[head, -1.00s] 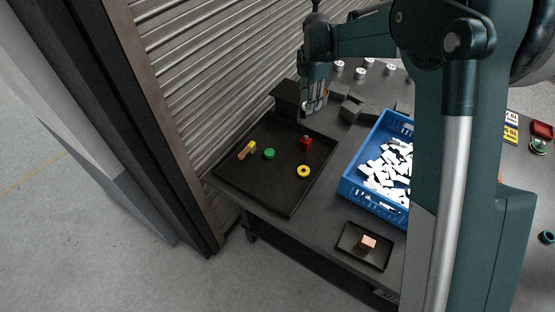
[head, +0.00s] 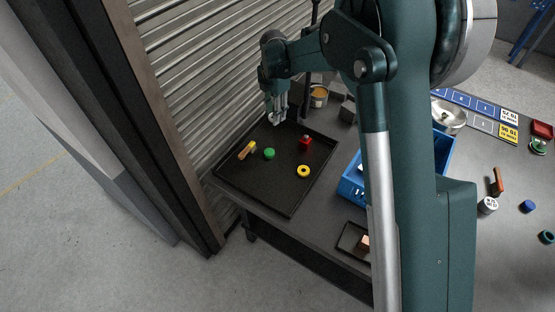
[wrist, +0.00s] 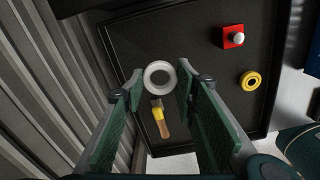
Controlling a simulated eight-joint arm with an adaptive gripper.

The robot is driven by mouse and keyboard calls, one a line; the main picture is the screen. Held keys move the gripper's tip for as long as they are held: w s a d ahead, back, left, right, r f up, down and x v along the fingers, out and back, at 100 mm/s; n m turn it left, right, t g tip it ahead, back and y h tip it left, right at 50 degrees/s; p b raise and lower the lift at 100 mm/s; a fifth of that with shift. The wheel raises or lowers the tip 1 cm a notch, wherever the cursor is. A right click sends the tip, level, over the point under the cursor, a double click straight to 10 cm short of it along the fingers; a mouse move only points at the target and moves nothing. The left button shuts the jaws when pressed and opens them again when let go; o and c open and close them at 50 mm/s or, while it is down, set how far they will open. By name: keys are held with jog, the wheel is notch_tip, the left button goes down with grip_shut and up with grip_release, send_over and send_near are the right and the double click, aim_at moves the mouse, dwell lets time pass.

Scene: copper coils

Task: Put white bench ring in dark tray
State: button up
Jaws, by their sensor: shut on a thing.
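The white bench ring (wrist: 149,82) sits between my fingertips in the wrist view, and my gripper (wrist: 161,77) is shut on it. In the head view my gripper (head: 277,117) hangs at the far end of the dark tray (head: 250,187). The ring is too small to make out there. In the wrist view the dark tray (wrist: 190,40) lies below the ring, which is held above it. The tray holds a yellow-tipped brush (head: 247,150), a green round piece (head: 269,154), a red block (head: 305,143) and a yellow ring (head: 303,171).
A ribbed metal shutter (head: 190,70) runs close along the tray's left side. A blue crate (head: 352,185) stands to the right, partly hidden by my arm. A tin (head: 319,96) stands behind the tray. The near part of the tray is bare.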

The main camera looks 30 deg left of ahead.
dwell(0.3)
send_over(275, 136)
jog(key=shift+a+f+b, duration=0.1)
jog(key=shift+f+b, duration=0.2)
jog(key=shift+f, duration=2.8)
jog(key=shift+f, duration=1.9)
jog(key=shift+f+b, duration=0.15)
jog(key=shift+b, duration=0.15)
jog(key=o, duration=0.9)
jog(key=shift+o, duration=0.2)
notch_tip(275, 136, up, 12)
jog(key=p, duration=0.1)
jog(key=shift+r, duration=0.2)
